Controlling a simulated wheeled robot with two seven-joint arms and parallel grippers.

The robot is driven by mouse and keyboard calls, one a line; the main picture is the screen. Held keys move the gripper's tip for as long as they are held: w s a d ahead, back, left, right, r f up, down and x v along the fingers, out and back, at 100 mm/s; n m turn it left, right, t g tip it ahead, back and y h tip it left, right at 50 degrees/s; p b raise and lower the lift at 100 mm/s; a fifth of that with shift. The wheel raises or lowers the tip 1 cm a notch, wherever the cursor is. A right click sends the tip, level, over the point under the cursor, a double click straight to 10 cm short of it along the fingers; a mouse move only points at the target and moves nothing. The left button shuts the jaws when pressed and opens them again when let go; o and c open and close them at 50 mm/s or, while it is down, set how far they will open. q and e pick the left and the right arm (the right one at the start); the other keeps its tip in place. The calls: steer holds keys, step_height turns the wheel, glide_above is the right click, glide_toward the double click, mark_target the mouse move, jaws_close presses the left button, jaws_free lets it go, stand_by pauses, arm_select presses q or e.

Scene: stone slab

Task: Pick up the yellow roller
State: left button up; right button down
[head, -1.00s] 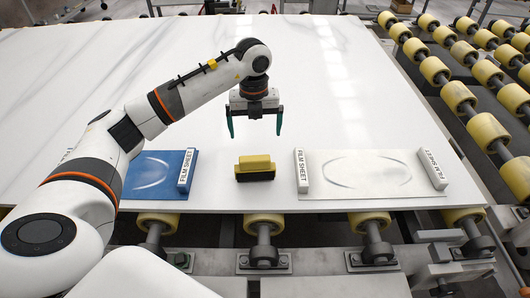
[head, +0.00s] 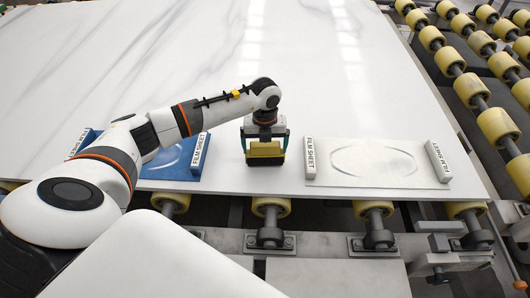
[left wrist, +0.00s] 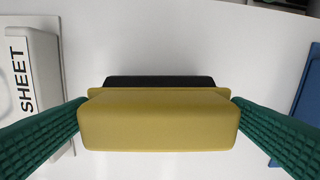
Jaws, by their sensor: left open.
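The yellow roller (head: 266,150) has a yellow block-shaped top and a dark lower part. It stands on the white stone slab near its front edge, between the blue sheet and the pale sheet. My left gripper (head: 265,152) is lowered over it from above, with one green finger on each side. In the left wrist view the yellow roller (left wrist: 159,121) fills the middle, and the open green fingers of my left gripper (left wrist: 158,112) are at its two ends, very near or touching. My right gripper is in none of the views.
The white slab (head: 200,60) is clear behind. Conveyor rollers (head: 270,207) run along the front and right.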

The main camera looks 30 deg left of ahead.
arm_select(q)
steer(key=shift+f, duration=0.1)
steer(key=shift+c, duration=0.6)
steer(key=c, duration=0.9)
steer(key=shift+w, duration=0.1)
steer(key=shift+c, duration=0.2)
step_height(320, 180, up, 10)
steer(key=shift+r+b, duration=0.1)
steer(key=shift+b, duration=0.95)
steer(key=o, duration=0.4)
steer(key=shift+c, duration=0.8)
